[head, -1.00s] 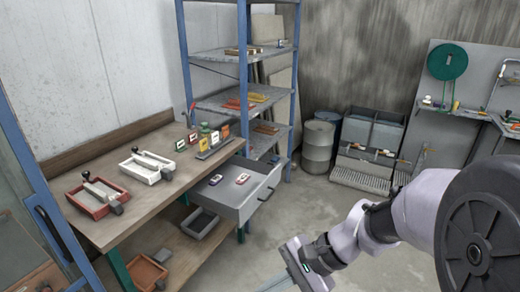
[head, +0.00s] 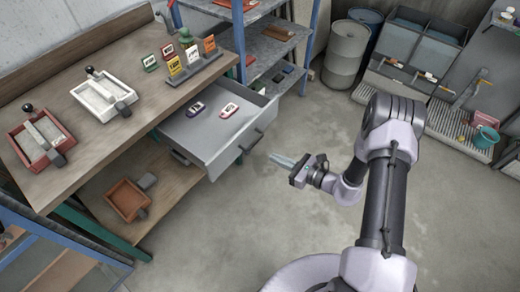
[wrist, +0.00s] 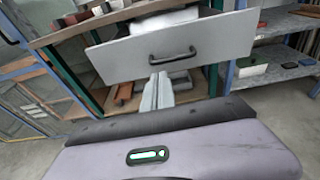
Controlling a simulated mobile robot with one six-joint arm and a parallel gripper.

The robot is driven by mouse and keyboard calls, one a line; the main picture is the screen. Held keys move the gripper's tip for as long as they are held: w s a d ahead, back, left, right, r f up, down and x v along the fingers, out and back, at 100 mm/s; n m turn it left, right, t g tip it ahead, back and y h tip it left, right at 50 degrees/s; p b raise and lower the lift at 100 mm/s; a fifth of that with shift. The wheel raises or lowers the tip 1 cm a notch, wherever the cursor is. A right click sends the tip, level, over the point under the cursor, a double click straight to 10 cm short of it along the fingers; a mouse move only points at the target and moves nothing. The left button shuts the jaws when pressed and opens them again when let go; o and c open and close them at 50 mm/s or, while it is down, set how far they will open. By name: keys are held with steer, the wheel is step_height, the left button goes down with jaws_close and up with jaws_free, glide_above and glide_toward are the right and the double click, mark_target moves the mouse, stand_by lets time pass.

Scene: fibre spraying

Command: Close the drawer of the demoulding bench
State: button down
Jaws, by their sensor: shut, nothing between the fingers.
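The demoulding bench (head: 60,104) has a wooden top, with its grey drawer (head: 215,155) pulled out at the right end. The drawer holds a dark-cased item (head: 196,109) and a red-and-white item (head: 229,110). Its front, with a dark bar handle (wrist: 172,55), faces my gripper (head: 273,157). My gripper is shut and empty, a little to the right of the drawer front in the head view and apart from it. In the wrist view its fingers (wrist: 157,88) point at the drawer front, just below the handle.
On the bench are a white mould (head: 103,96), a red mould (head: 40,140) and several label cards. A brown tray (head: 128,199) lies on the lower shelf. A blue-framed rack (head: 272,46) stands behind the drawer. The floor around my gripper is clear.

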steer(key=b+x, duration=0.2)
steer(key=x, duration=0.6)
steer(key=shift+w, duration=0.2)
steer(key=shift+a, duration=0.15)
